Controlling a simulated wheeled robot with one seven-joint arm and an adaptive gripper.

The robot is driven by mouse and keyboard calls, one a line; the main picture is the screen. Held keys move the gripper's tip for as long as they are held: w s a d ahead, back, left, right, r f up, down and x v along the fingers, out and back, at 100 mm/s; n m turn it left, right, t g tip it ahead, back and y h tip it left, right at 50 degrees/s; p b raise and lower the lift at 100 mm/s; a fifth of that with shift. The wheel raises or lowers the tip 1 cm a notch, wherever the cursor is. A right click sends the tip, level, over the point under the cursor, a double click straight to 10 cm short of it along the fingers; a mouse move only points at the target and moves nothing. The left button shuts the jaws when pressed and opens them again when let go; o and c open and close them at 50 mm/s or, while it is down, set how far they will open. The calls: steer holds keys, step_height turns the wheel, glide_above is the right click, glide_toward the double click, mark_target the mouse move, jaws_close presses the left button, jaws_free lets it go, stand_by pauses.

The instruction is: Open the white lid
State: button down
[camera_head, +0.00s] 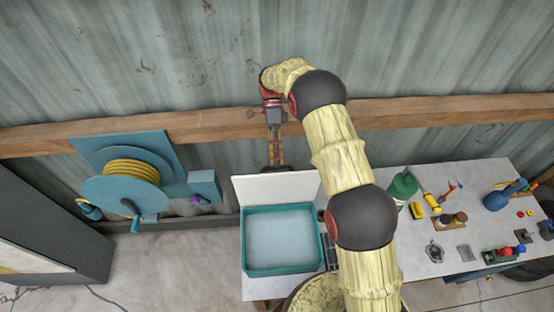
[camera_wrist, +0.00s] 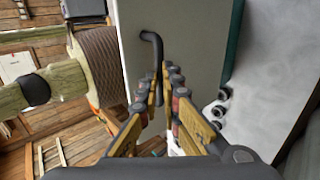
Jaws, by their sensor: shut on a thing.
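The white lid (camera_head: 275,187) stands raised along the back edge of a teal-rimmed box (camera_head: 244,240). The pale inside of the box is exposed. In the wrist view the lid's flat face (camera_wrist: 196,40) carries a bent black handle (camera_wrist: 151,45). My gripper (camera_head: 276,163) is at the lid's upper edge in the head view. In the wrist view my gripper (camera_wrist: 170,75) has its fingertips close together at the handle, shut on it. The fingers hide part of the handle, so the exact contact is not visible.
A workbench (camera_head: 400,258) holds the box and, to the right, several tools and a green bottle (camera_head: 403,187). A blue hose reel (camera_head: 125,190) hangs on the left. A wooden beam (camera_head: 205,124) runs along the corrugated wall close behind my gripper.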

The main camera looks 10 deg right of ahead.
steer(key=shift+s+d+f, duration=0.1)
steer(key=shift+s+f, duration=0.1)
steer(key=shift+f, duration=0.55)
steer(key=shift+s+d+f, duration=0.1)
steer(key=shift+s+f, duration=0.1)
steer(key=shift+f, duration=0.55)
steer(key=c, duration=1.7)
jaws_free()
steer(key=shift+w+a+f, duration=0.15)
steer(key=shift+w, duration=0.1)
steer(key=shift+c, duration=0.5)
steer(key=shift+r, duration=0.2)
steer(key=shift+c, duration=0.4)
steer(key=shift+r, duration=0.35)
step_height(320, 180, up, 10)
steer(key=shift+w, duration=0.1)
steer(key=shift+c, duration=0.5)
